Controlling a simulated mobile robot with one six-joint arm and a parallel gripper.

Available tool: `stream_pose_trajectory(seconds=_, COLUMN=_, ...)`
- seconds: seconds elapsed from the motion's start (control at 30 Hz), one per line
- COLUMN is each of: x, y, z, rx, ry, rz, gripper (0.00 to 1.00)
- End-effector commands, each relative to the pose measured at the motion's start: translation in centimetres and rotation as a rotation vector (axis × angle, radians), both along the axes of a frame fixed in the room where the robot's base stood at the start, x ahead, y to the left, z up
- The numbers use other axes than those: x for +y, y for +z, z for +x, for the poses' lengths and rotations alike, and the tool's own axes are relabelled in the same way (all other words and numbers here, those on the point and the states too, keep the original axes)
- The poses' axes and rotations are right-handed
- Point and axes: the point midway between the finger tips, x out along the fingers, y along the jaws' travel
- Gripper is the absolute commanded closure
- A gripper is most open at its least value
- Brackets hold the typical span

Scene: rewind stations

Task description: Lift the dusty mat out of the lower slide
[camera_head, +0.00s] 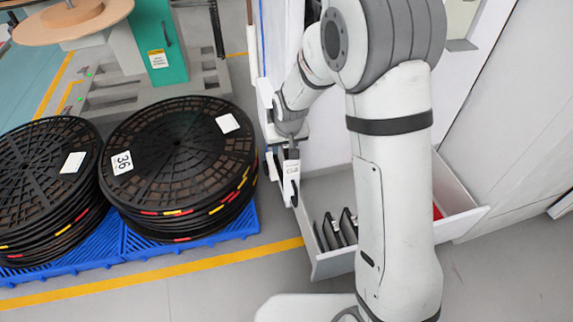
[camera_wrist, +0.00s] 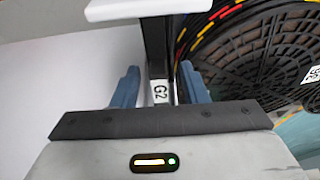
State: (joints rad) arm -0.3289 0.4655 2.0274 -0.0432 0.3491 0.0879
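The lower slide (camera_head: 333,264) is pulled out low beside the white cabinet, partly hidden behind my arm. Dark upright plates (camera_head: 338,228) stand in its near left part. A small red patch (camera_head: 437,212) shows at its right end; I cannot tell whether it is the dusty mat, and no mat shows clearly. My gripper (camera_head: 281,172) is above and left of the slide, pointing down. Gaps show beside the bar.
Stacks of black round reels (camera_head: 180,150) stand on blue pallets (camera_head: 240,222) to the left, close to my gripper. A white panel (camera_wrist: 150,8) crosses the top of the wrist view. The floor in front, by the yellow line (camera_head: 215,260), is clear.

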Motion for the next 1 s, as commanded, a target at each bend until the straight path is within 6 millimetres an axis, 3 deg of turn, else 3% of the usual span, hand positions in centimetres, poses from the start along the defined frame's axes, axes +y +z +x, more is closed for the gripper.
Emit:
stream_pose_trajectory(seconds=0.03, x=0.0, y=-1.4, z=0.2, rx=0.002, ry=0.000, rz=-0.001, gripper=0.60)
stream_pose_trajectory(seconds=0.13, x=0.1, y=-2.5, z=0.6, rx=0.000, ry=0.000, rz=0.000, gripper=0.60)
stream_pose_trajectory(seconds=0.37, x=0.2, y=-2.5, z=0.8, rx=0.000, ry=0.000, rz=-0.001, gripper=0.60)
stream_pose_trajectory(seconds=0.87, x=0.2, y=-2.5, z=0.7, rx=0.000, ry=0.000, rz=0.000, gripper=0.99)
stream_pose_trajectory(seconds=1.0, x=0.3, y=-2.5, z=0.7, rx=0.000, ry=0.001, rz=0.000, gripper=1.00)
